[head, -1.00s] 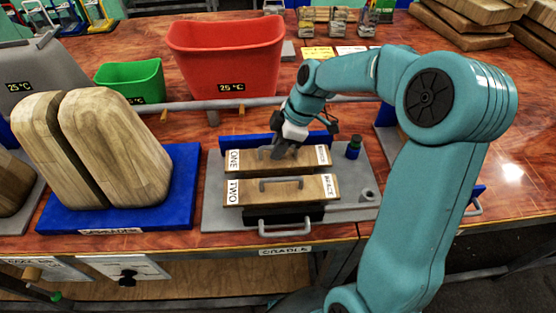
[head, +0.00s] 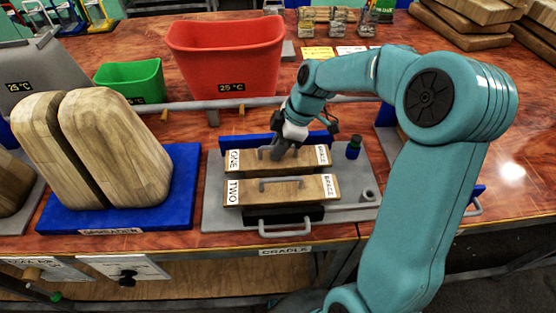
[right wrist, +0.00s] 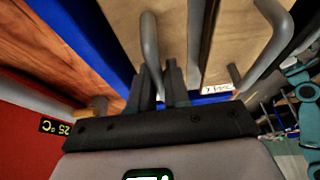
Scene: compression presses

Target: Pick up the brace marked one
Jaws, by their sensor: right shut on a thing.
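The brace marked one (head: 250,167) is a wooden bar with a white ONE label at its left end and a BRACE label at its right end. It lies in the grey cradle (head: 215,215), against a blue rear wall. My right gripper (head: 279,153) is over its middle, shut on its grey handle. In the right wrist view, the right gripper's fingertips (right wrist: 165,80) are at the handle (right wrist: 150,45) of this brace (right wrist: 175,20). The brace marked two (head: 310,190) lies parallel in front, with its own free handle. My left gripper is not in view.
Tall wooden blocks (head: 115,150) stand on a blue base to the left.

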